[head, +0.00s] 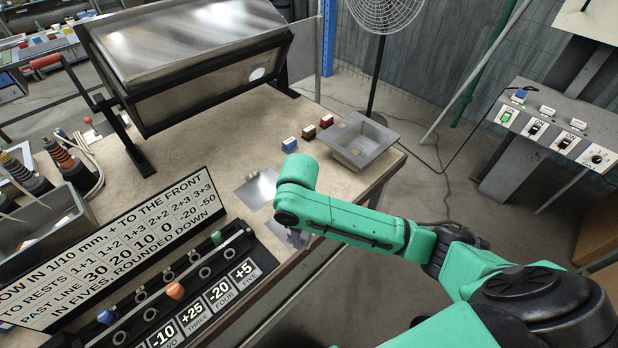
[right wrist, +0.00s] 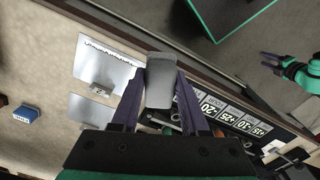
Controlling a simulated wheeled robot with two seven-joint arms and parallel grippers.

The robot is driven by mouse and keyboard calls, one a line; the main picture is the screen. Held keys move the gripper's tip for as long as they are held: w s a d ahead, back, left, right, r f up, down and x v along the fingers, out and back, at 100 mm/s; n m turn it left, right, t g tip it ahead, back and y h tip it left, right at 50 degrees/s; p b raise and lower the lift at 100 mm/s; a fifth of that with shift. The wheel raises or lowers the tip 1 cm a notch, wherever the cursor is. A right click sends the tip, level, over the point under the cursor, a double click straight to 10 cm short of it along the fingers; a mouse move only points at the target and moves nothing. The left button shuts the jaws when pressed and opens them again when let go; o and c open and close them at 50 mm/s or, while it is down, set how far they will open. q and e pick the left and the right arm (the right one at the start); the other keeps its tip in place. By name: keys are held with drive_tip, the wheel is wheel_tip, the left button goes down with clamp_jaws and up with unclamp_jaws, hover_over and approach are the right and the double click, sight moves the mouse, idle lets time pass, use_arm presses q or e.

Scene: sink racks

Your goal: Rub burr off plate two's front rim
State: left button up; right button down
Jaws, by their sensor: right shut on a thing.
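In the right wrist view two bright metal plates lie on the bench. The upper plate (right wrist: 110,68) has a dark jagged line along its rim towards the bench edge; the lower plate (right wrist: 92,113) shows beside it. My right gripper (right wrist: 160,100) is shut on a grey block (right wrist: 161,72), held just beside the upper plate; contact cannot be told.
A label board (head: 120,250) and a rail with coloured sliders (head: 175,290) stand at the left. Blue, brown and red blocks (head: 309,132) and a grey square tray (head: 358,140) lie beyond the plates. A tilted metal hood (head: 190,60) stands at the back.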

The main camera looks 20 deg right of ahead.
drive_tip(key=w+n+p, duration=0.1)
drive_tip(key=n, duration=0.1)
drive_tip(key=w+a+r+n+p, duration=0.1)
drive_tip(key=n, duration=0.1)
drive_tip(key=w+r+n+p, duration=0.1)
drive_tip(key=n, duration=0.2)
drive_tip(key=shift+w+a+r, duration=0.15)
drive_tip(key=shift+r, duration=0.05)
use_arm(q)
wheel_tip(320, 180, up, 8)
drive_tip(key=a+p, duration=0.1)
drive_tip(key=p, duration=0.2)
drive_tip(key=f+b, duration=0.2)
drive_tip(key=f, duration=0.1)
drive_tip(key=f+b, duration=0.1)
drive_tip(key=b, duration=0.1)
drive_tip(key=shift+s+d+f, duration=0.1)
drive_tip(key=shift+d+f, duration=0.15)
use_arm(e)
drive_tip(key=w+d+f+n, duration=0.1)
drive_tip(key=w+f+n, duration=0.3)
drive_tip(key=n, duration=0.4)
drive_tip(key=shift+w+f, duration=0.2)
drive_tip(key=shift+f, duration=0.15)
